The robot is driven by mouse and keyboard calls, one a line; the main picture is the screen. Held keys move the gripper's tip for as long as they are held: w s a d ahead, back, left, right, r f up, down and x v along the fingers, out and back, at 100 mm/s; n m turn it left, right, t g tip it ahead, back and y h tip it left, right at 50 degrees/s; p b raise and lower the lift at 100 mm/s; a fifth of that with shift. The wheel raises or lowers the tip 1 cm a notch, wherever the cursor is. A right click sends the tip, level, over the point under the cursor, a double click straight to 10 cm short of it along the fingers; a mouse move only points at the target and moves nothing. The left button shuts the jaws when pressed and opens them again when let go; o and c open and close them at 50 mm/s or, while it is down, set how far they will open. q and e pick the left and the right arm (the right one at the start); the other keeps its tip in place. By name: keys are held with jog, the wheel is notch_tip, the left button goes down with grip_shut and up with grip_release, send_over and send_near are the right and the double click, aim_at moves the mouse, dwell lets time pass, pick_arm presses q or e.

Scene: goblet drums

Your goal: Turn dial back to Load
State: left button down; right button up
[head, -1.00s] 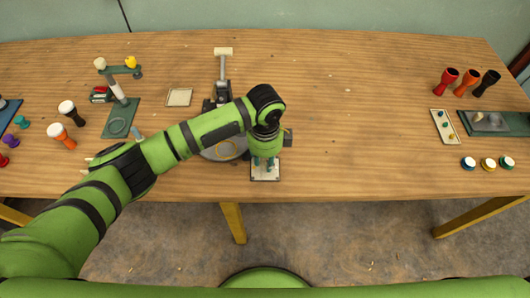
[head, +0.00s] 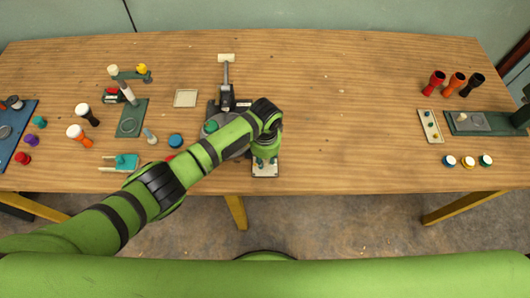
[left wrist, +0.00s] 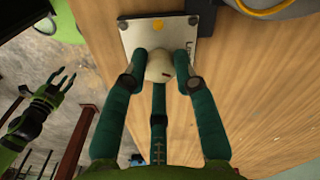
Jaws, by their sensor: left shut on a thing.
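The dial is a cream knob (left wrist: 158,67) on a pale plate (left wrist: 145,35) with a yellow mark, in the left wrist view. Dark lettering beside the knob is partly hidden; it starts with an L. My left gripper (left wrist: 160,78) has its teal fingers shut around the knob. In the head view my left gripper (head: 265,160) is over the plate (head: 264,172) at the table's front edge, and the knob is hidden there. My right gripper (left wrist: 45,102) shows at the left of the left wrist view, off the table, with its fingers spread and empty.
A grey press-like device (head: 226,95) stands just behind my left forearm. Goblet drums (head: 455,83) stand at the back right and more (head: 80,134) at the left. A teal clamp-like piece (head: 124,163) lies near the front left.

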pick_arm(q)
jog(key=shift+n+p, duration=1)
jog(key=shift+n, duration=0.9)
jog(key=c, duration=1)
grip_release()
notch_tip(320, 180, up, 12)
